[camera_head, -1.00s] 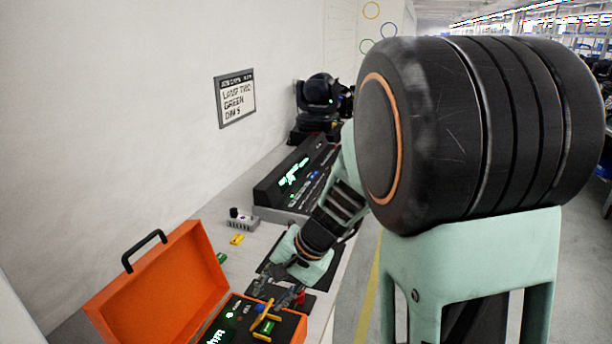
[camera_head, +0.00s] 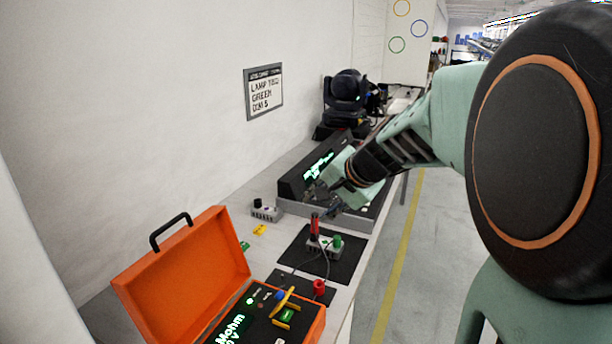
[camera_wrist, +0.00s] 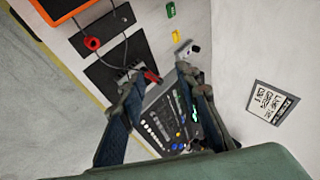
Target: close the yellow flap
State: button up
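The yellow flap (camera_head: 282,302) stands raised beside a green button (camera_head: 287,315) on the black panel of the open orange case (camera_head: 182,275). My gripper (camera_head: 322,203) is well behind the flap, above the front of the black console (camera_head: 300,180), and touches nothing that I can make out. In the wrist view my gripper (camera_wrist: 158,92) has its two fingers spread with nothing held between them. The wrist view shows an edge of the orange case (camera_wrist: 62,8), but the flap is out of that view.
A black mat (camera_head: 345,265) holds a small grey box (camera_head: 324,250) with red and green plugs. A red ring-shaped socket (camera_head: 319,287) lies nearer the case. A grey box (camera_head: 265,211) and a yellow tag (camera_head: 260,229) lie by the wall. A lamp (camera_head: 347,90) stands behind.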

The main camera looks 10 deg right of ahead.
jog(key=w+d+r+m+t+h, duration=0.1)
jog(key=w+d+r+t, duration=0.1)
jog(key=r, duration=0.4)
jog(key=shift+w+d+b, duration=0.4)
jog(key=shift+w+d, duration=0.15)
jog(key=shift+w, duration=0.35)
jog(key=shift+o, duration=0.6)
jog(key=shift+f, duration=0.1)
